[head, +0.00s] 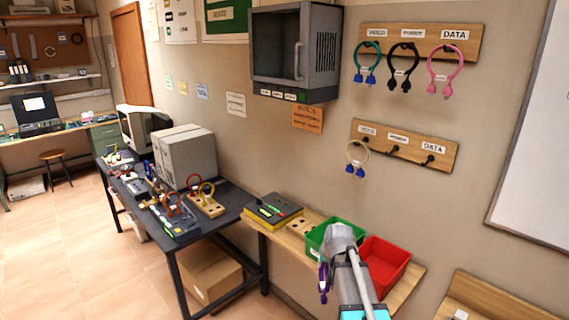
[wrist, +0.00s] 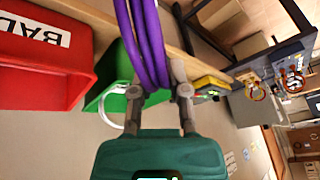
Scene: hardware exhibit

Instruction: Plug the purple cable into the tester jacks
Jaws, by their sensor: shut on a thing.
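The purple cable (wrist: 150,45) is a bundle of loops between my gripper's fingers (wrist: 160,88) in the wrist view. In the head view a short part of the purple cable (head: 323,280) hangs left of my arm, in front of the green bin; its plug ends are not clear. My gripper is shut on it. The tester looks to be the yellow and black box (head: 272,210) on the wooden bench, left of the bins; its yellow side also shows in the wrist view (wrist: 211,83). Its jacks are too small to make out. The cable is apart from this box.
A green bin (head: 314,240) and a red bin (head: 392,256) stand on the bench; the red one reads BAD in the wrist view. Wall racks (head: 420,42) hold other cables. A cabinet (head: 296,52) juts out above.

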